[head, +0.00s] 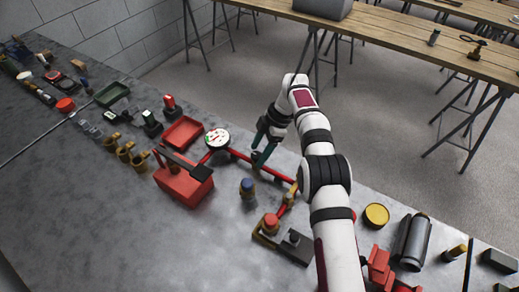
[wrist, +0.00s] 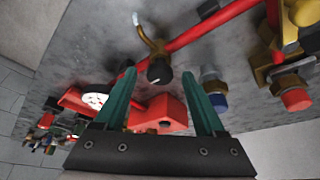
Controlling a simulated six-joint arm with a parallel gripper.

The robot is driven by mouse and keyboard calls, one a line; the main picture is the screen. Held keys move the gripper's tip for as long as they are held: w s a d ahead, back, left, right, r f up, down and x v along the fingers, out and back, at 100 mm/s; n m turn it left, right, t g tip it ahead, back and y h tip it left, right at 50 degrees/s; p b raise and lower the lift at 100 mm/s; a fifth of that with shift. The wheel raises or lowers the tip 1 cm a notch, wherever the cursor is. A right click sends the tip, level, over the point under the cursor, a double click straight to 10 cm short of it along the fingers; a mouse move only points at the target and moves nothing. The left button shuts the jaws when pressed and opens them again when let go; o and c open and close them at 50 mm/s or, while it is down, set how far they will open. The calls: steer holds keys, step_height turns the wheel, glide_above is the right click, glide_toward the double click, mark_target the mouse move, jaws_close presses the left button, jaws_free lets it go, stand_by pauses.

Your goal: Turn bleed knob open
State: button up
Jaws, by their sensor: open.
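A small black knob (wrist: 159,71), which looks like the bleed knob, hangs on a curved brass-coloured fitting (wrist: 151,44) beside the red pipe (wrist: 215,24). In the wrist view my gripper (wrist: 159,75) is open, with one green finger on each side of the knob in the picture. A gap shows between each finger and the knob; I cannot tell how deep the knob sits between them. In the head view my gripper (head: 263,147) is above the red pipe (head: 273,168), and the knob is hard to make out there.
A round white gauge (head: 217,138) and a red pump box (head: 184,180) stand left of my gripper. A blue-capped fitting (head: 247,188) and a red-capped valve (head: 270,222) are nearer the camera. Bare grey tabletop (head: 110,215) lies at the lower left.

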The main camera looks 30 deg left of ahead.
steer(key=v, duration=0.7)
steer(key=shift+d+r, duration=0.15)
steer(key=shift+r, duration=0.1)
steer(key=s+d+r+m+t, duration=0.2)
steer(key=s+r+m+t, duration=0.45)
steer(key=m, duration=1.15)
steer(key=x, duration=1.4)
steer(key=shift+s+a+f, duration=0.25)
jaws_close()
